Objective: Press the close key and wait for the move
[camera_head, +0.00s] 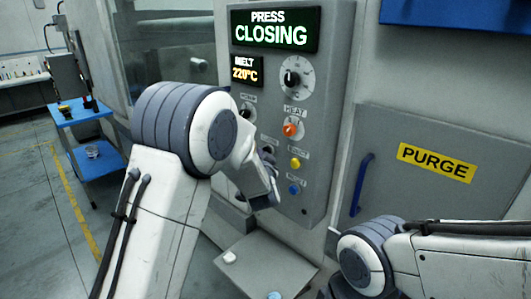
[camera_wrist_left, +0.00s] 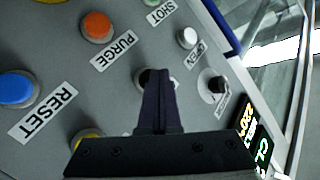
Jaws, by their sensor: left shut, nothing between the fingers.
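The grey press control panel (camera_head: 335,110) fills the middle of the head view. Its display (camera_head: 275,28) reads "PRESS CLOSING" in green. My left gripper (camera_head: 268,165) is in front of the panel's lower left keys, partly hidden by my own arm. In the left wrist view the gripper's fingers (camera_wrist_left: 158,95) are shut and empty, with their tips over a dark round key (camera_wrist_left: 152,77). That key's label is hidden; contact with it cannot be told. Near it are a white key (camera_wrist_left: 187,38) labelled "OPEN" and an orange key (camera_wrist_left: 97,26) labelled "PURGE". My right gripper is not in view.
A small display (camera_head: 246,71) reads "MELT 220°C". A blue key (camera_wrist_left: 17,89) labelled "RESET" sits apart from the fingers. A grey door (camera_head: 430,185) with a "PURGE" sign is right of the panel. A blue cart (camera_head: 95,160) stands at the left.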

